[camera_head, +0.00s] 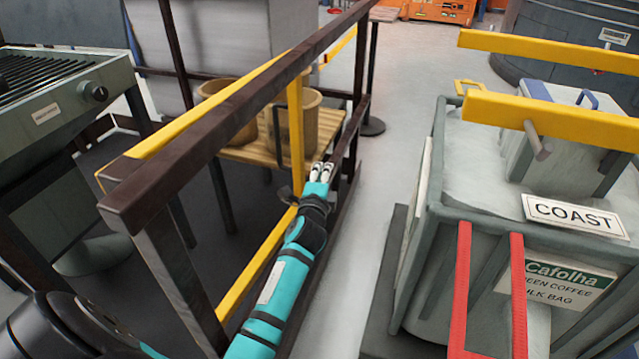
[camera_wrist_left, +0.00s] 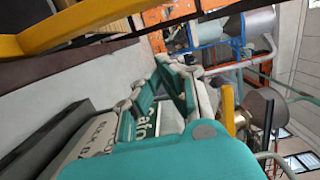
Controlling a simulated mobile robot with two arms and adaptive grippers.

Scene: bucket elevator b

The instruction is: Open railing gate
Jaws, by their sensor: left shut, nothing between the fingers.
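The railing gate (camera_head: 297,130) looks like a yellow frame with an upright bar and a low bar (camera_head: 258,268). It runs close alongside the dark brown railing (camera_head: 215,125), whose top rail crosses in front of it. A thin dark upright piece, perhaps a handle, shows by the yellow upright. My left gripper (camera_head: 321,172) has its pale fingertips together, empty, below the top rail and just right of the yellow upright. I cannot tell whether it touches. In the left wrist view my teal hand fills the lower middle, and the fingertips are unclear. My right gripper is not in view.
A grey machine (camera_head: 60,95) is at left. A framed bulk bag (camera_head: 480,170) with yellow beams (camera_head: 550,118) and red bars (camera_head: 460,290) stands at right. Grey floor (camera_head: 400,110) is clear between.

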